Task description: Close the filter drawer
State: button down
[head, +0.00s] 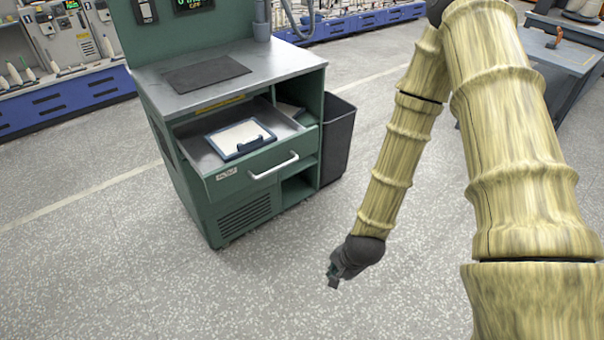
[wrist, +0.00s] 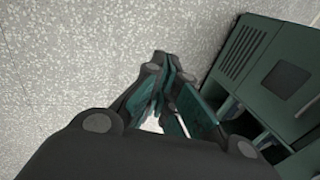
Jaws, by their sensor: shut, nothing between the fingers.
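The filter drawer (head: 253,160) is pulled out of a green cabinet (head: 243,213) in the head view. It has a green front, a pale bar handle (head: 274,166) and a small label at its left. A framed white filter panel (head: 241,137) lies inside it. My gripper (head: 333,282) is shut and empty, in front of the cabinet and to the right of the drawer, apart from the handle. In the wrist view the shut fingers (wrist: 165,70) point over the floor, with the green cabinet (wrist: 268,58) at the right. My gripper hides part of the cabinet there.
A dark bin (head: 337,140) stands against the cabinet's right side. An open shelf (head: 297,186) is under the drawer's right part. A dark mat (head: 206,74) lies on the metal top. The speckled floor (head: 130,270) in front is clear. Blue-based machines line the back.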

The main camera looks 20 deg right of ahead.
jog(key=w+d+r+m+t+y+b, duration=0.25)
jog(key=w+r+m+t+b, duration=0.35)
jog(key=w+r+m, duration=1.3)
jog(key=w+a+f+n+b, duration=0.1)
jog(key=w+a+f, duration=0.2)
jog(key=w, duration=0.6)
jog(key=shift+w+a+f, duration=0.15)
jog(key=shift+w+f, duration=0.1)
jog(key=shift+f, duration=0.65)
jog(key=shift+w, duration=0.15)
